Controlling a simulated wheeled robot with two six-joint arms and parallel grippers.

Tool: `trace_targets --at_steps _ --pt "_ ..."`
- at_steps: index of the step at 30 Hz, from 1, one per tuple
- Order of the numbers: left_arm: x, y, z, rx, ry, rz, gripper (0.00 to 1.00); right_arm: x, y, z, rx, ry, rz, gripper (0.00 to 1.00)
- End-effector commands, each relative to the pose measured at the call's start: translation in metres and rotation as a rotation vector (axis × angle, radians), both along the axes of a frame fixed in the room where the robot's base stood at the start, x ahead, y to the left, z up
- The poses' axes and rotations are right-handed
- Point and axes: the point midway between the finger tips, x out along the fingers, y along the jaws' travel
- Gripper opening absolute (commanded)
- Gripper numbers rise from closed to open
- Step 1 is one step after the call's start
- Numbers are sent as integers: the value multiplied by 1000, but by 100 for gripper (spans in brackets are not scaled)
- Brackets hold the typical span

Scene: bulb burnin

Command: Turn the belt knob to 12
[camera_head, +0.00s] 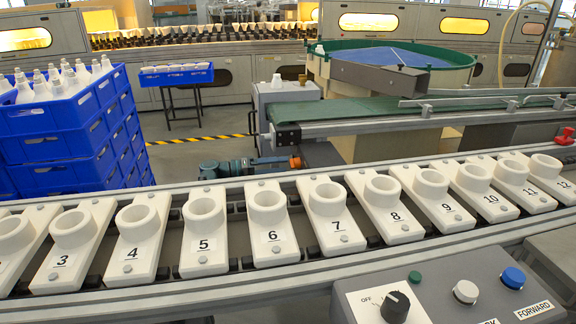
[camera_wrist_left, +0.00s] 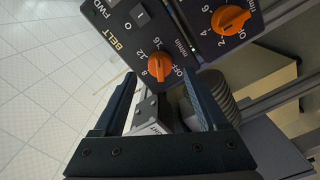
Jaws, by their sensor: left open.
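The belt knob (camera_wrist_left: 159,67) is orange and sits on a dark panel marked BELT in the left wrist view. OFF, 8, 12 and 16 are printed around it. I cannot tell for sure which mark it points at. My left gripper (camera_wrist_left: 158,82) is open, with one dark finger on each side of the view. The knob shows between and just beyond the fingertips, and I see no clear contact. No gripper shows in the head view, and my right gripper is out of sight.
A second orange knob (camera_wrist_left: 230,19) marked 2, 4, 6 sits beside it, and a switch (camera_wrist_left: 138,15) is near the BELT label. In the head view, numbered white holders (camera_head: 271,238) line a conveyor. A grey box with a black knob (camera_head: 395,306) stands in front. Blue crates (camera_head: 60,150) stand left.

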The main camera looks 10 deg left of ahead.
Motion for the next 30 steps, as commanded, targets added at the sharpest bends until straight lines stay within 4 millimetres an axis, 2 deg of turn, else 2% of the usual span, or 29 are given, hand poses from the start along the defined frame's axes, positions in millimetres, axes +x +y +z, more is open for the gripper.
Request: trace_targets --at_steps 3,7,19,20,30 --pt "7 -15 0 0 0 -1 75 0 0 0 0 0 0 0" --pt "11 -25 0 0 0 0 75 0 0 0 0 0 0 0" --pt "13 -30 0 0 0 1 75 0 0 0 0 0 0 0" --pt "13 -30 0 0 0 1 71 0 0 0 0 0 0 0" --pt "13 -30 0 0 0 1 10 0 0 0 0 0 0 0"
